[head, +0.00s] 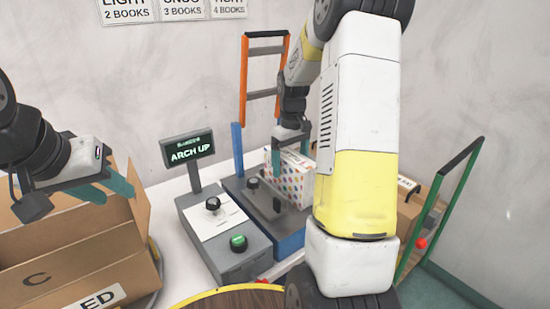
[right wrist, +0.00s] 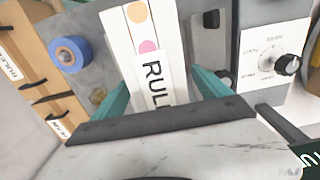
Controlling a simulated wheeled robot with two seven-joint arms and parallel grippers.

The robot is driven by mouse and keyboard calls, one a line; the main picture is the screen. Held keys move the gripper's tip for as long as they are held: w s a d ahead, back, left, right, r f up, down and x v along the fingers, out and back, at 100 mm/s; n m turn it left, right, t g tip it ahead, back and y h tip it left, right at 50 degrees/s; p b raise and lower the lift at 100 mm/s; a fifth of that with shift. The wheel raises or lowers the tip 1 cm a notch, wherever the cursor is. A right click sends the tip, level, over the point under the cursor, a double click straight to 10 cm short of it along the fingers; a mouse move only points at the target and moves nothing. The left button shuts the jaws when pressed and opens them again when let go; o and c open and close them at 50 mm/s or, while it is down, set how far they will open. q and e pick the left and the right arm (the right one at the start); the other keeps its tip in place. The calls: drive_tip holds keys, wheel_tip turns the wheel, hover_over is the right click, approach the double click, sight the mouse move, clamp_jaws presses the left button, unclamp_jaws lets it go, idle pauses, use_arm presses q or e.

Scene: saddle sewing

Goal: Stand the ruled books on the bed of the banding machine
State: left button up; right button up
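The ruled books (head: 292,182), a white block with coloured dots on the cover, stand upright on the bed of the banding machine (head: 291,240). My right gripper (head: 291,142) is above them, with one finger on each side of the block. My left gripper (head: 103,187) is open and empty over the cardboard box at left.
The control box (head: 225,236) has knobs and a green button; its display (head: 188,149) reads "ARCH UP". An open cardboard box (head: 75,252) stands at left. An orange rack (head: 244,75) is behind the machine. A green-framed rack (head: 440,205) with boxes is at right.

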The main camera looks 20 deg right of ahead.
wheel_tip(320, 180, up, 7)
drive_tip(key=shift+r, duration=0.4)
drive_tip(key=shift+s+a+r, duration=0.15)
drive_tip(key=shift+r, duration=0.1)
drive_tip(key=s+a+r+m+t, duration=0.1)
drive_tip(key=s+a+r+t, duration=0.1)
drive_tip(key=s+a, duration=0.2)
drive_tip(key=s+a+r+m+t+y, duration=0.1)
drive_tip(key=s+a+r+t, duration=0.1)
drive_tip(key=s, duration=0.9)
drive_tip(key=s+a+r+m+t+y, duration=0.1)
drive_tip(key=s+a+r+t, duration=0.1)
drive_tip(key=s+a, duration=0.4)
drive_tip(key=shift+s+a+r, duration=0.3)
drive_tip(key=shift+s+r, duration=0.5)
